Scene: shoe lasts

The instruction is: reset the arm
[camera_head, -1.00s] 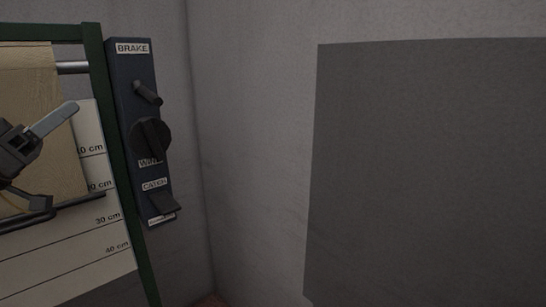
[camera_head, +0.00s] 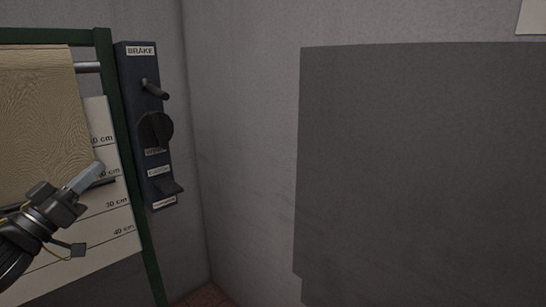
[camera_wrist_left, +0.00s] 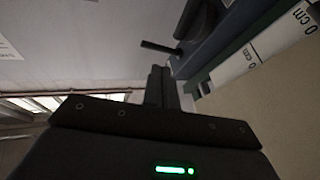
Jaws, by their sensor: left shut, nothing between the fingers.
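My left gripper (camera_head: 84,180) is at the lower left of the head view, in front of the white measuring board (camera_head: 97,232) with its centimetre lines. Its fingers are shut together with nothing between them, pointing up and to the right. In the left wrist view the shut fingers (camera_wrist_left: 160,85) show at the middle, apart from the dark panel behind them. My right gripper is in neither view.
A blue control panel (camera_head: 134,100) labelled BRAKE carries a lever (camera_head: 155,90), a round knob (camera_head: 155,130) and a lower switch (camera_head: 168,188). A tan sheet (camera_head: 40,110) hangs in a green frame (camera_head: 108,90). A grey rectangle (camera_head: 420,160) is on the right wall.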

